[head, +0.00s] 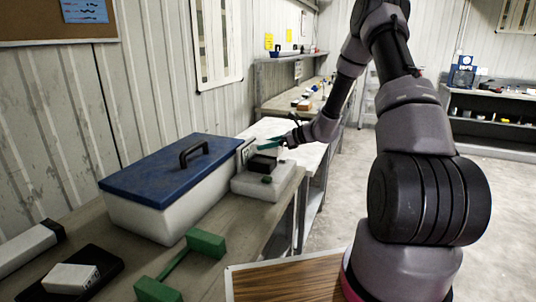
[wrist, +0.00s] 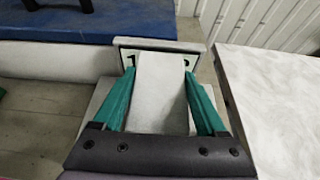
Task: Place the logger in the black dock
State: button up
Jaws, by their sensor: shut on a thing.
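My gripper (head: 285,139) has teal fingers and is shut on a pale grey block, which I take to be the logger (wrist: 161,90); its long flat face shows between the fingers in the wrist view. In the head view my gripper is above a light grey stand (head: 268,182) at the far end of the bench. A small black block (head: 262,163) sits on that stand, under the held logger. Another flat black piece (head: 103,262) lies at the near left with a white labelled block (head: 72,278) on it. I cannot tell which black piece is the dock.
A numbered panel (wrist: 128,58) stands upright at the back of the stand, partly hidden by the logger. A blue-lidded white box (head: 160,195) is left of the stand. Green blocks joined by a bar (head: 172,266) lie nearer. A white-topped table (wrist: 275,95) is at the right.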

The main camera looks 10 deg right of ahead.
aim_at(267, 152)
jog(key=shift+f, duration=1.85)
jog(key=o, duration=1.4)
jog(key=shift+f, duration=0.15)
